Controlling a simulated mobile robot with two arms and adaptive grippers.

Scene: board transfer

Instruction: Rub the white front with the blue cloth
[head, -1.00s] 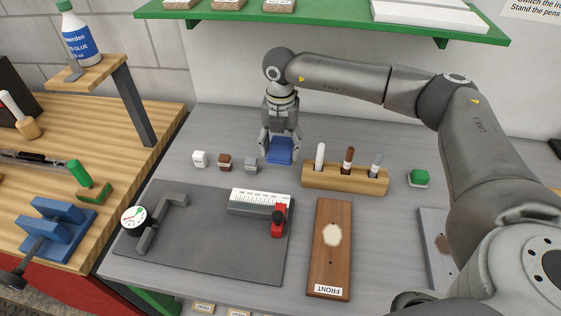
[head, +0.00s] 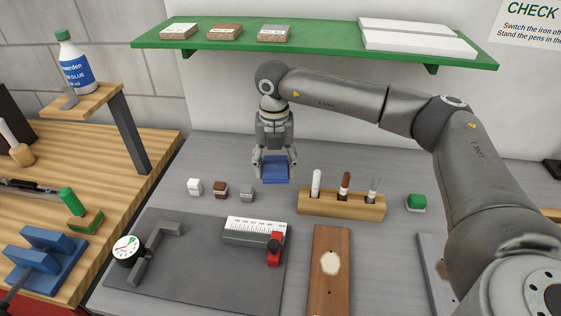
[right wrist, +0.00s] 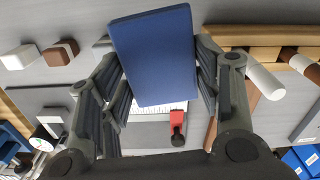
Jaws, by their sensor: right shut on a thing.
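The blue cloth (head: 276,175) looks like a flat blue pad. My right gripper (head: 274,168) is shut on it at the back of the grey table, to the left of the pen holder. In the right wrist view the blue cloth (right wrist: 152,52) sits between the two fingers and hides part of what lies beyond. A brown board (head: 330,285) with a pale patch lies at the front, cut by the picture's lower edge. White panels (head: 418,41) lie stacked on the green shelf. My left gripper is out of view.
A wooden holder (head: 342,203) with three pens stands right of the gripper. Small white, brown and grey blocks (head: 220,190) lie left of it. A dark mat (head: 190,285) carries a gauge and a ruler. The green shelf (head: 312,52) hangs behind.

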